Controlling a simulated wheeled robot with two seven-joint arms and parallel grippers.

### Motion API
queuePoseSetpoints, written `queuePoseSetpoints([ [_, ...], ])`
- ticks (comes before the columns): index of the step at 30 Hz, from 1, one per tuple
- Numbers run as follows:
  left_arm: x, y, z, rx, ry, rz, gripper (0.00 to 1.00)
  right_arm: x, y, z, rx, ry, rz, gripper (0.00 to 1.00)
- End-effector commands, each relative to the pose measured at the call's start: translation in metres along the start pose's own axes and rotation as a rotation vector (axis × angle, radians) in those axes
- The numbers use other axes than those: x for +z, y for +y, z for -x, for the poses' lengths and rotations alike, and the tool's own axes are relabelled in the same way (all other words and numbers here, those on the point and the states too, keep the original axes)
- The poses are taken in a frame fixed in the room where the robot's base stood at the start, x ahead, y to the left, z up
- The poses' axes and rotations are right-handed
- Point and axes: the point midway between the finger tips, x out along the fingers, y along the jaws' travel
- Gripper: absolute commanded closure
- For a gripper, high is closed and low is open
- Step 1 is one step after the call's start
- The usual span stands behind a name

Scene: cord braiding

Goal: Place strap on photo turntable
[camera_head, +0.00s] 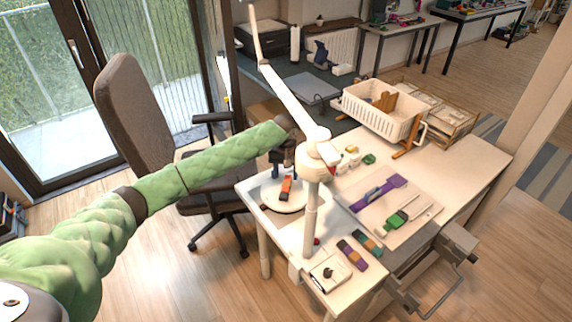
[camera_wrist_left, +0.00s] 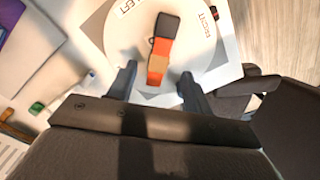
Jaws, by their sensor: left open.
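The photo turntable (camera_head: 272,200) is a round white disc near the left corner of the white table. It also shows in the left wrist view (camera_wrist_left: 120,40). A short strap (camera_head: 287,187), orange with dark and tan parts, lies on the disc. In the left wrist view the strap (camera_wrist_left: 160,48) lies between and just ahead of my left fingertips. My left gripper (camera_head: 283,160) is over the turntable, and in the wrist view its two fingers (camera_wrist_left: 157,80) stand apart, with a gap on each side of the strap. My right gripper is not in view.
A white lamp with a jointed arm (camera_head: 311,215) stands right of the turntable. Purple and teal straps (camera_head: 352,255) lie near the front edge. A white board (camera_head: 395,215) holds a purple strap and a green tool. A white basket (camera_head: 378,112) stands at the back. A chair (camera_head: 140,115) is left of the table.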

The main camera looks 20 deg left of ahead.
Motion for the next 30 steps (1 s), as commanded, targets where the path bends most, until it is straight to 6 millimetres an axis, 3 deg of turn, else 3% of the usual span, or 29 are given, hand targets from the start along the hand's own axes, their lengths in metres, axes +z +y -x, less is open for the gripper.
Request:
queuePoseSetpoints([
  [9,0.000,0.000,0.044,0.001,0.001,0.000,0.50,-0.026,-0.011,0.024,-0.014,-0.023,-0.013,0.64],
  [15,0.000,0.000,0.062,0.000,0.001,0.000,0.50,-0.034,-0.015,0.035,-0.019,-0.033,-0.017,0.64],
  [30,0.000,0.000,0.066,0.000,-0.001,0.001,0.50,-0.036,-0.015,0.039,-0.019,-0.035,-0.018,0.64],
])
